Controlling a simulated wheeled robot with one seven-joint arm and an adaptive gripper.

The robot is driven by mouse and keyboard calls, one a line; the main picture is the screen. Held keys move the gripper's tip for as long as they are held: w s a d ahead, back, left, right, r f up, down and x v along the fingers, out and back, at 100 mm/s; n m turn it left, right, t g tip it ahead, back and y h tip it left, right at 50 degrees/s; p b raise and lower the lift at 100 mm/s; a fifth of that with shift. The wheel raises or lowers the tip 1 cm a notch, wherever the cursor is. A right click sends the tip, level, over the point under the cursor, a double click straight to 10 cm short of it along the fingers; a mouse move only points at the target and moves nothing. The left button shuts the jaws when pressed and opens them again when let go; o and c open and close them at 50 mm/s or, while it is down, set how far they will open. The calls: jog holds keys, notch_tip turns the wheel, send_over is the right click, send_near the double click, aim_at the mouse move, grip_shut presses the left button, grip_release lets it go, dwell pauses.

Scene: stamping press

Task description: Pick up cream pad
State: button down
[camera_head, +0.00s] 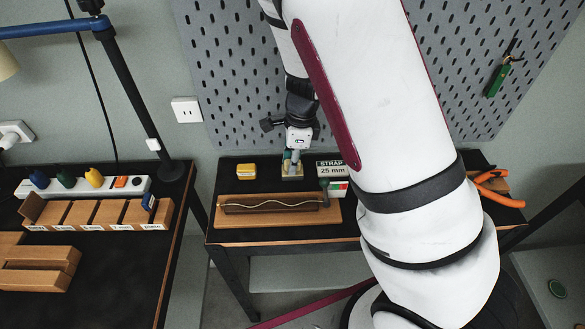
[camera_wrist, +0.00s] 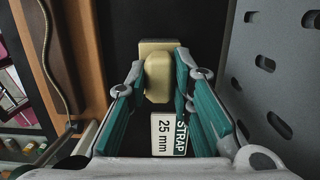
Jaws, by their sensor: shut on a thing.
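The cream pad (camera_wrist: 158,80) is a small pale block with rounded edges. In the wrist view it sits between the two teal fingers of my gripper (camera_wrist: 160,66), which are shut on it. In the head view my gripper (camera_head: 292,162) points down at the back of the dark table, with the pad (camera_head: 292,175) low between its fingertips. I cannot tell whether the pad touches the table. Another pale yellow surface (camera_wrist: 157,45) shows just beyond the pad in the wrist view; whether they touch is unclear.
A yellow block (camera_head: 246,171) lies left of my gripper. A "STRAP 25 mm" sign (camera_head: 331,169) stands close on the right. A wooden board (camera_head: 240,221) with a wavy strip lies in front. The pegboard (camera_head: 235,90) rises behind. Orange-handled pliers (camera_head: 500,199) lie at the right.

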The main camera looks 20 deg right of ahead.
jog(key=shift+r, duration=0.1)
jog(key=shift+s+r, duration=0.2)
jog(key=shift+r, duration=0.3)
notch_tip(320, 180, up, 6)
jog(key=shift+f, duration=0.1)
jog(key=s+a+p, duration=0.3)
jog(key=s, duration=0.6)
jog(key=s+a+p, duration=0.3)
jog(key=s, duration=0.6)
jog(key=shift+s, duration=0.35)
jog(key=shift+w, duration=0.1)
